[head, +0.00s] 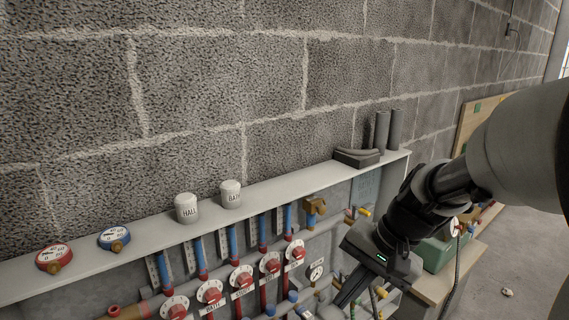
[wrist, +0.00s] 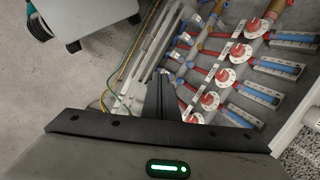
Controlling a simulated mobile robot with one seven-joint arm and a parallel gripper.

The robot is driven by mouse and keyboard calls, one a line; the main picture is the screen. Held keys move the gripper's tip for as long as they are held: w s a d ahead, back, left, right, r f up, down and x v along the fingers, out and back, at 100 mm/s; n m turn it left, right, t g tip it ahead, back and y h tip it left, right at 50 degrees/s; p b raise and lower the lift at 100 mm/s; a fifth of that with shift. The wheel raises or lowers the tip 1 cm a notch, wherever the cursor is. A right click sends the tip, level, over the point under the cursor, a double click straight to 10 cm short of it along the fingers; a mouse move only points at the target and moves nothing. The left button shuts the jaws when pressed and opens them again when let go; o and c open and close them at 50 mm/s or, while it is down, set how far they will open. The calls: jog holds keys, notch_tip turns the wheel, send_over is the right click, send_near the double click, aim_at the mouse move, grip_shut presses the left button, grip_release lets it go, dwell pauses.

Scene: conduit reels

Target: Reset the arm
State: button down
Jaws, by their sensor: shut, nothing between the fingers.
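My gripper (head: 347,293) is at the right in the head view, pointing down and left in front of the pipe panel. Its fingers are closed together with nothing held. In the wrist view the shut fingers (wrist: 160,97) stick up from the dark gripper body. The panel's red valve knobs (wrist: 210,101) lie to the right of the fingers in that view. I cannot tell the exact gap between fingers and panel, but no contact shows.
A grey shelf (head: 140,248) runs above the panel with a red gauge (head: 54,257), a blue gauge (head: 115,238), white caps labelled HALL (head: 186,208) and BATH (head: 231,194), and dark blocks (head: 357,157). A block wall (head: 200,90) stands behind. Open floor (head: 520,250) shows at right.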

jog(key=s+d+r+n+t+h, duration=0.2)
jog(key=s+r+n+t+h, duration=0.3)
jog(key=s+r, duration=0.5)
notch_tip(320, 180, up, 21)
jog(key=p, duration=2.2)
jog(key=shift+s+d+r+n+g+y+p, duration=0.2)
jog(key=shift+s+n+g+y+p, duration=0.1)
jog(key=shift+s+n+g+p, duration=0.1)
